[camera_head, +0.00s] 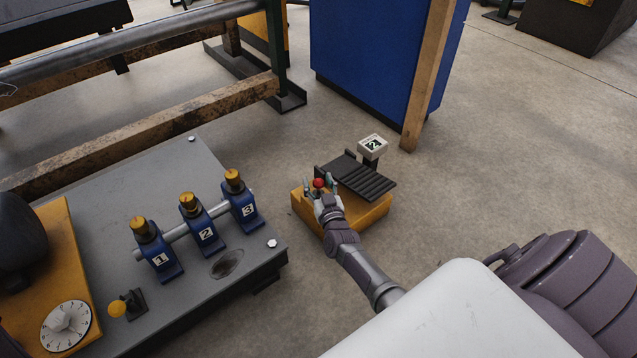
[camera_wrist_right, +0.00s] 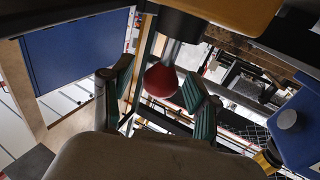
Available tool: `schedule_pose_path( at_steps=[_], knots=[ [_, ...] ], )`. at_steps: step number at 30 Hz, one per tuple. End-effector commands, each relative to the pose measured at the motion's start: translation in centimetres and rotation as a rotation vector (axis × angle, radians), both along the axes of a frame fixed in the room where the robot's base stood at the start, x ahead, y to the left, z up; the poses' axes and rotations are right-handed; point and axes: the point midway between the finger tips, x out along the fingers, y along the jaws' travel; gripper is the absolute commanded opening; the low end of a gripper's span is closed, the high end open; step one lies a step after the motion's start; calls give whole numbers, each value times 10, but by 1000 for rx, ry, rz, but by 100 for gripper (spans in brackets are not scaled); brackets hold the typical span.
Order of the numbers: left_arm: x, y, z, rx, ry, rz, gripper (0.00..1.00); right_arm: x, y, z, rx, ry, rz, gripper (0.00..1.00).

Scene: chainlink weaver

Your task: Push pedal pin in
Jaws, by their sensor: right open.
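The pedal is a yellow box (camera_head: 368,215) on the floor with a black ribbed treadle (camera_head: 368,182) on top. The pedal pin has a red ball knob (camera_head: 319,183) at the box's left side. My right gripper (camera_head: 317,188) is open, with its fingers on either side of the knob. In the right wrist view the red knob (camera_wrist_right: 160,80) sits on a grey stem between the two green-padded fingertips (camera_wrist_right: 157,88). A gap shows beside the left finger; whether the right finger touches the knob I cannot tell. My left gripper is not in view.
A small sign marked 2 (camera_head: 372,145) stands behind the treadle. To the left is a grey machine bed (camera_head: 95,205) with blue numbered blocks (camera_head: 204,238) on a rod. A blue cabinet (camera_head: 385,55) and a wooden post (camera_head: 428,75) stand behind. Floor right of the pedal is clear.

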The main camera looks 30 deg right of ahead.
Motion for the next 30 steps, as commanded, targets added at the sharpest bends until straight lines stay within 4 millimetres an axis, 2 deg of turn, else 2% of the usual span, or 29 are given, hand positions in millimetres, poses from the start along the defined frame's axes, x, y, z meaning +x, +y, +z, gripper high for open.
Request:
schedule_pose_path(
  at_steps=[5,8,16,21,30],
  knots=[
    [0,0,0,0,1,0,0,0,0,5,1,-3,0,60],
    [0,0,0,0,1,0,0,0,1,15,2,-5,-1,60],
    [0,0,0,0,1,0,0,1,1,66,2,-7,-1,60],
    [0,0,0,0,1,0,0,1,0,90,1,-3,-1,60],
    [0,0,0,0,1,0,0,0,0,100,0,0,0,60]
  ],
)
